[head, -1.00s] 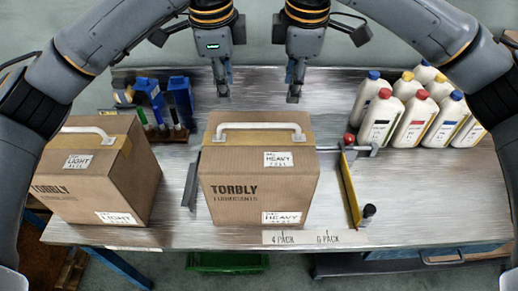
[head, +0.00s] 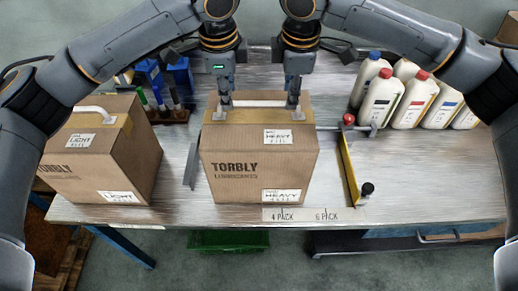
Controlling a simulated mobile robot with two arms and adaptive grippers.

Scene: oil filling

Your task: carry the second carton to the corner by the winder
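A brown carton marked HEAVY (head: 260,165) stands upright in the middle of the table, with a white handle (head: 258,104) on top. A second brown carton, marked LIGHT (head: 105,160), stands at the table's left end with its own white handle. My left gripper (head: 223,108) is at the left end of the HEAVY carton's handle. My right gripper (head: 293,103) is at that handle's right end. The fingers reach down to the handle, but whether they are closed on it is not clear. I cannot make out a winder.
Several white bottles with coloured caps (head: 410,98) stand at the back right. A rack with blue items (head: 180,78) is at the back left. A yellow bar (head: 348,170) lies right of the HEAVY carton. The table's right front (head: 440,175) is clear. A green bin (head: 228,240) is below.

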